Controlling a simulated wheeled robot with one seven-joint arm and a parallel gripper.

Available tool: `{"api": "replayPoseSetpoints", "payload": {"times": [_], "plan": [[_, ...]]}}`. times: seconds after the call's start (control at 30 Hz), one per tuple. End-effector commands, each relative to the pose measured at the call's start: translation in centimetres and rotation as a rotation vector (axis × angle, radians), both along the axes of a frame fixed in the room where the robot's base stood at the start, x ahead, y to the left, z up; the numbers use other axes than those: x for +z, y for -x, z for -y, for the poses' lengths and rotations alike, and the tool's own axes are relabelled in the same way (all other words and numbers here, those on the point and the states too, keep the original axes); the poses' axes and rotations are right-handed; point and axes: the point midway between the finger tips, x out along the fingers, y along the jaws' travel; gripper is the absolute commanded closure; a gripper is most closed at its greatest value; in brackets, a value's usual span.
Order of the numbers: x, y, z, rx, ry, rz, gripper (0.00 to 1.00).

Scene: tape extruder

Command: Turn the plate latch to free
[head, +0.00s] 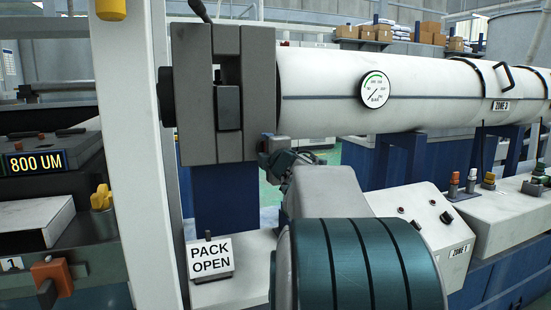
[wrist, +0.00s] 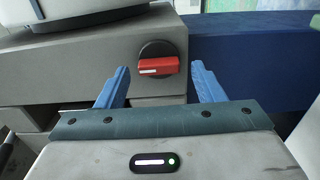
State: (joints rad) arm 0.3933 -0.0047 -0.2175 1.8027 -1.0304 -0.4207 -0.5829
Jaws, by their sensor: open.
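In the wrist view a red turn handle (wrist: 158,66) with a white mark on its left end sits on a round black base on a grey block. The handle lies about level. It looks like the plate latch, though no label shows. My gripper (wrist: 160,82) is open, its two blue fingers apart on either side below the handle, with nothing between them. I see no contact with the handle. In the head view my arm hides most of my gripper, and the red handle is not visible there. A grey clamp-like block (head: 199,95) stands at the end of the white barrel (head: 420,90).
A white post (head: 137,150) stands left of the block. Left of it are an 800 UM display (head: 36,162), a yellow knob (head: 101,198) and an orange handle (head: 50,278). A PACK OPEN sign (head: 210,258) stands below the block. Control boxes (head: 425,220) are at right.

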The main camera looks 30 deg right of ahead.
Motion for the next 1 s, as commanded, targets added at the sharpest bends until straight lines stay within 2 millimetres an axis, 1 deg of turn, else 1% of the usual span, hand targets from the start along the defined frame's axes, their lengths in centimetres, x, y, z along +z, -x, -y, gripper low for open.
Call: {"api": "replayPoseSetpoints", "payload": {"times": [0.2, 0.4, 0.6, 0.7, 0.8, 1.0], "plan": [[0.3, 3.4, -0.9, -0.001, 0.001, 0.003, 0.38], [0.3, 7.2, -1.9, -0.001, 0.000, 0.002, 0.38], [0.2, 10.4, -2.8, 0.001, 0.000, 0.001, 0.38], [0.2, 11.5, -3.0, 0.001, -0.001, 0.001, 0.38], [0.1, 12.2, -3.2, 0.001, 0.000, 0.001, 0.38], [0.0, 12.8, -3.4, 0.002, 0.001, 0.000, 0.38]]}}
